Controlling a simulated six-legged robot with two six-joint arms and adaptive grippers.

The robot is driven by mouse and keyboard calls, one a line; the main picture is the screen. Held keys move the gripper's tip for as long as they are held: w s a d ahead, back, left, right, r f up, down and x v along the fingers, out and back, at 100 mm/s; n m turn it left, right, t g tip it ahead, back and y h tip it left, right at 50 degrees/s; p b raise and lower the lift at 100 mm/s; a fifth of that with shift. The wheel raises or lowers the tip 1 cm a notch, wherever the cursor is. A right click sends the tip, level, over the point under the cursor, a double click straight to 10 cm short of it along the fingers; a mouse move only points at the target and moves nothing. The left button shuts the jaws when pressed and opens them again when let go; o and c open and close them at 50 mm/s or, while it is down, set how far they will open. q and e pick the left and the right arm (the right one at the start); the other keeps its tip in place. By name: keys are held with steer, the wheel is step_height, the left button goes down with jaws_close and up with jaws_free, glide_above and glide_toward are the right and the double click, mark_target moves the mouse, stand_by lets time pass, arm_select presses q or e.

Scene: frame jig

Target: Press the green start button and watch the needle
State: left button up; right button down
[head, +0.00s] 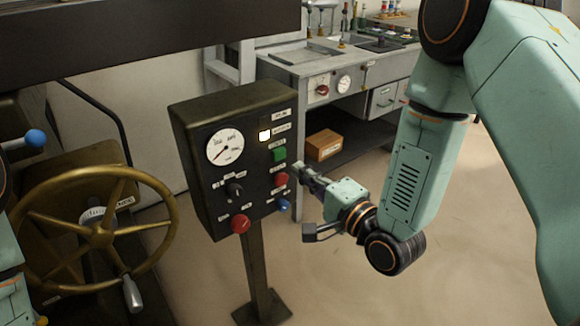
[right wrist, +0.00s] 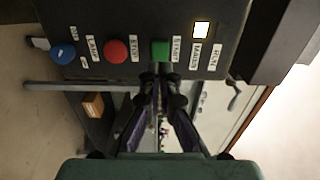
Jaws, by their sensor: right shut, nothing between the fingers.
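The dark control box (head: 250,190) stands on a post at the middle of the head view. Its green start button (head: 280,155) is on the right side of the panel, under a lit white lamp (head: 265,135). The round gauge (head: 225,146) has a needle that points to the lower left. My right gripper (head: 298,168) is shut and empty, just right of the panel near the green button. In the right wrist view the green button (right wrist: 160,51) lies just beyond the closed fingertips (right wrist: 149,75). I cannot tell whether they touch it. My left gripper is not in view.
A red button (head: 281,179), a blue knob (head: 282,204), a black knob (head: 235,190) and a large red button (head: 240,223) share the panel. A brass handwheel (head: 165,225) stands at the left. A grey workbench (head: 300,65) is behind; the floor at right is clear.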

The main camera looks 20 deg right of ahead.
mark_target(281, 155)
steer(key=b+x, duration=0.1)
steer(key=x, duration=0.3)
steer(key=shift+w, duration=0.25)
steer(key=shift+a, duration=0.1)
steer(key=shift+w, duration=0.15)
